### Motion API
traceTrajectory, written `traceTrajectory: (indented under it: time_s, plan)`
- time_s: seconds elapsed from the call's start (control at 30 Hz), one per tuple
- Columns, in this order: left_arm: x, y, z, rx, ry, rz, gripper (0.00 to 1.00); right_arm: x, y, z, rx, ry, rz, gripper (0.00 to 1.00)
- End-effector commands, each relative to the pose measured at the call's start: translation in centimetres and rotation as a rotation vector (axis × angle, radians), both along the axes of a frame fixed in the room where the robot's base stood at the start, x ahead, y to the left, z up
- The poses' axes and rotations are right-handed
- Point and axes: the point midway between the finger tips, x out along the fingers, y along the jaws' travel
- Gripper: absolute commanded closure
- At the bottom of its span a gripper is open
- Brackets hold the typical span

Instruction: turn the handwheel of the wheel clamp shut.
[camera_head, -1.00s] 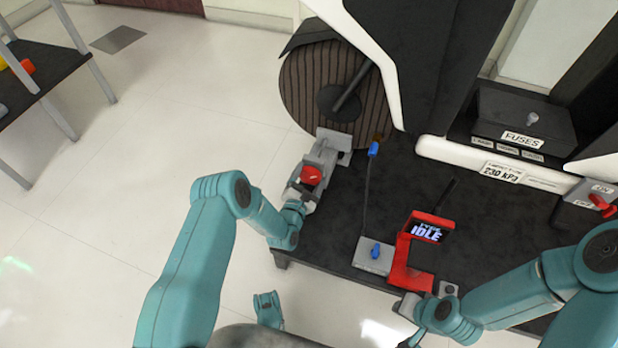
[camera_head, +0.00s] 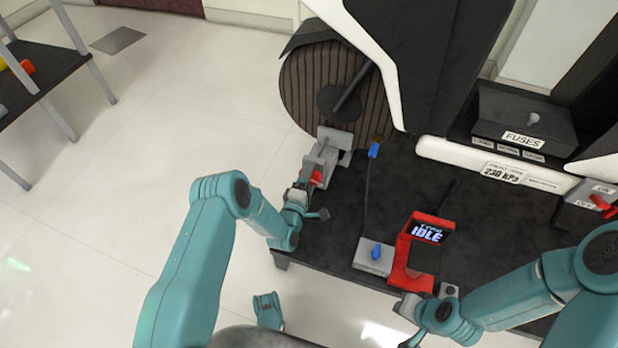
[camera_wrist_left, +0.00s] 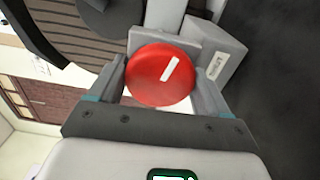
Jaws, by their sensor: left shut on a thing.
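The handwheel (camera_wrist_left: 160,75) is a round red knob with a white stripe. In the left wrist view it sits between the two fingers of my left gripper (camera_wrist_left: 163,90), which is shut on it. The stripe slants up to the right. In the head view the red handwheel (camera_head: 316,177) shows partly, behind my left gripper (camera_head: 304,187). The grey wheel clamp (camera_head: 328,152) stands at the dark ribbed wheel (camera_head: 310,85). My right gripper (camera_head: 412,304) is at the lower end of a red-framed display reading IDLE (camera_head: 408,265); its fingers are too small to read.
A dark bench (camera_head: 385,210) carries a grey box with a blue knob (camera_head: 374,257) and a cable to a blue plug (camera_head: 374,150). A fuse box (camera_head: 520,120) and a red switch lever (camera_head: 602,206) are at the right. Open floor lies left.

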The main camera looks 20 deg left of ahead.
Motion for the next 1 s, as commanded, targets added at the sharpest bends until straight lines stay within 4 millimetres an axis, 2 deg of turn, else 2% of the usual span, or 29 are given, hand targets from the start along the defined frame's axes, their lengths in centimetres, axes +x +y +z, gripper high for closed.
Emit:
traceTrajectory:
  time_s: [1.0]
  plan:
    - [-0.16, -0.21, -0.25, 0.946, -0.029, -0.007, 0.53, -0.01, 0.0, 0.0, 0.0, 0.0, 0.0, 1.0]
